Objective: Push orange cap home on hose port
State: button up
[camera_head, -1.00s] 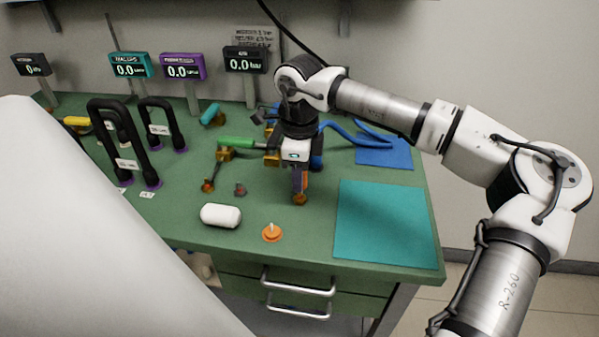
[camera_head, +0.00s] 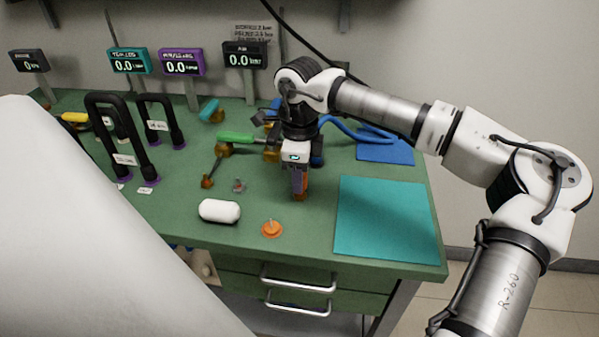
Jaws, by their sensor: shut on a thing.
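My gripper (camera_head: 299,192) points down over the front of the green bench, left of the teal mat. It is shut on a small orange piece, which looks like the orange cap (camera_head: 300,196), at bench level. The fingers hide most of it. The hose port under or beside it is hidden, and I cannot tell how far the cap sits on it. A second orange round piece (camera_head: 272,229) with a pale pin on top lies on the bench, nearer the front edge.
A white capsule-shaped object (camera_head: 220,211) lies left of the gripper. A green-handled valve (camera_head: 236,137) with brass fittings stands behind it. Black looped handles (camera_head: 120,130) stand at the left. The teal mat (camera_head: 385,220) is bare. Blue hose (camera_head: 355,132) runs behind.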

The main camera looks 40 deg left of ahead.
jog(key=shift+f+b, duration=0.65)
jog(key=shift+f, duration=0.25)
jog(key=o, duration=1.1)
jog(key=shift+c, duration=0.2)
jog(key=shift+r, duration=0.1)
notch_tip(320, 180, up, 14)
jog(key=shift+f, duration=0.2)
